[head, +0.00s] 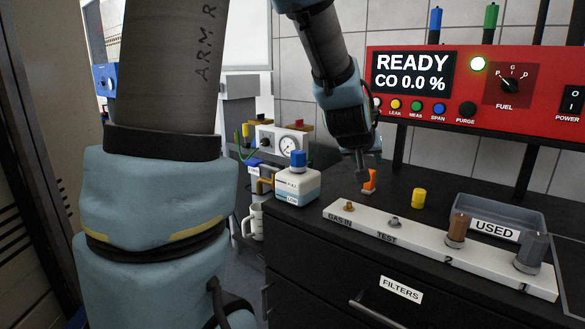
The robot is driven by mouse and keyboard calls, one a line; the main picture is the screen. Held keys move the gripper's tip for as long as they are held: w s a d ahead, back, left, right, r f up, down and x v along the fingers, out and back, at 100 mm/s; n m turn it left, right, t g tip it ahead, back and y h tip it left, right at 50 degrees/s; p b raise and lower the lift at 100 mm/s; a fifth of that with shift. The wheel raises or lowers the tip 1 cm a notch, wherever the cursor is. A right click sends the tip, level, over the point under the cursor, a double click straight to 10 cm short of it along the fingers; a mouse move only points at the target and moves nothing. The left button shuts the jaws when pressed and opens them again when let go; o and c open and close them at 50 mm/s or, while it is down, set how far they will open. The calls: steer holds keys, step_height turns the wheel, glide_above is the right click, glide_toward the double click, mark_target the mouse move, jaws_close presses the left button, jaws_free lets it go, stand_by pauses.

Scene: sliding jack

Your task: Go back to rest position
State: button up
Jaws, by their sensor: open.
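My gripper (368,178) hangs at the end of my blue and grey arm, pointing down above the dark bench top (390,185). Orange shows at its tip, and I cannot tell whether this is a fingertip or something behind it. No object is clearly held in it. It is behind the white filter rail (400,232), left of a small yellow cylinder (419,197) and right of a white bottle with a blue cap (297,182). The gap between the fingers is too small to make out.
The rail carries a brown filter (458,230) and a dark grey filter (531,253). A grey USED tray (496,212) stands behind them. The red analyzer panel (480,95) reads READY, CO 0.0 %. A white mug (254,222) and a gauge box (283,142) are at left.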

steer(key=s+a+f+n+g+y, duration=0.15)
steer(key=s+a+f, duration=0.3)
steer(key=a, duration=0.45)
steer(key=s+a+f+g+y, duration=0.25)
steer(key=s+a, duration=0.25)
steer(key=a, duration=0.3)
steer(key=s+a+f+n+g+y, duration=0.1)
steer(key=s+a+f+g, duration=0.3)
steer(key=a, duration=0.5)
step_height(320, 180, down, 12)
steer(key=s+d+b, duration=0.1)
steer(key=s+b, duration=0.1)
steer(key=b, duration=0.9)
step_height(320, 180, up, 21)
steer(key=p, duration=2.1)
steer(key=shift+m, duration=0.35)
